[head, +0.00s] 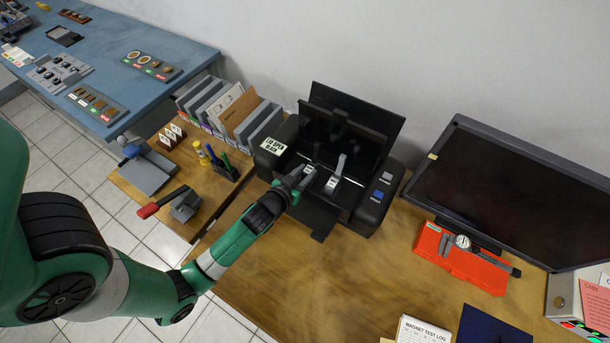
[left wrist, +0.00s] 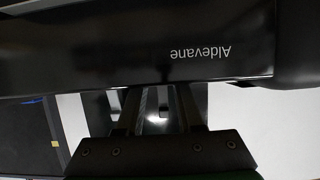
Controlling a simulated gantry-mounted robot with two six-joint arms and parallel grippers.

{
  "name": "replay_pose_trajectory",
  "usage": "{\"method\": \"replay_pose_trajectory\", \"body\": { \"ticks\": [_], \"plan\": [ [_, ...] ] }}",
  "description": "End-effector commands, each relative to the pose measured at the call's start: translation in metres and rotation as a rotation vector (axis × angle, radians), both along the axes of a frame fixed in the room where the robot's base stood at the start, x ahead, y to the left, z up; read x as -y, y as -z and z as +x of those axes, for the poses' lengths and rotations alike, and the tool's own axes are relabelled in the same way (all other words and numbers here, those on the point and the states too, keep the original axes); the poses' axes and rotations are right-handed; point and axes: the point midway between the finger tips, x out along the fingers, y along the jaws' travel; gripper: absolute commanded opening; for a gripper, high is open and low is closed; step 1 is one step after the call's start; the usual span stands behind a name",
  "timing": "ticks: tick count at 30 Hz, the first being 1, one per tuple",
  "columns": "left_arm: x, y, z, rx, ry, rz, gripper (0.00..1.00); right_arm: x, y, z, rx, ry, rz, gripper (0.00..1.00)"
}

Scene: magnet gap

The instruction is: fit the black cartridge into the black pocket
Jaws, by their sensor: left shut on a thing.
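A black printer (head: 268,165) stands on the wooden desk with its lid (head: 352,118) raised. My left gripper (head: 297,180) is at the left part of the printer's opening. It is shut on a small dark cartridge with a pale top (head: 309,171). A second pale-topped piece with a grey upright tab (head: 335,181) stands to the right in the opening. In the left wrist view my fingers (left wrist: 158,110) are below the printer's black front (left wrist: 120,50), marked "Aldevane". The pocket itself is hidden in the dark opening, so I cannot tell how deep the cartridge sits. My right gripper is not in view.
A monitor (head: 520,195) and a red case with a dial caliper (head: 460,258) are to the right. File folders (head: 235,110) and a pen holder (head: 228,167) stand left. The desk front is mostly clear.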

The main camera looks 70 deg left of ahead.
Motion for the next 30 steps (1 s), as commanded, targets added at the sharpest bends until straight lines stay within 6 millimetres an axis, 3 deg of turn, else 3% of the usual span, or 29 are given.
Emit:
{"method": "replay_pose_trajectory", "body": {
  "ticks": [10,11,16,26,30],
  "plan": [
    [0.000,0.007,0.000,0.001,0.001,0.000,0.00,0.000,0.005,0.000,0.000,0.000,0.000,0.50],
    [0.000,0.007,0.000,0.001,0.001,0.000,0.38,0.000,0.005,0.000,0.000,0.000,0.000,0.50],
    [0.000,0.006,0.000,0.001,0.001,0.000,0.66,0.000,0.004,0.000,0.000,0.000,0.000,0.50],
    [0.000,0.000,0.000,0.001,0.001,0.000,0.66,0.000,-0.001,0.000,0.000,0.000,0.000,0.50],
    [0.012,-0.006,-0.015,-0.001,0.002,0.000,0.66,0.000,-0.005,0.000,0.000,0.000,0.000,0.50]
  ]
}}
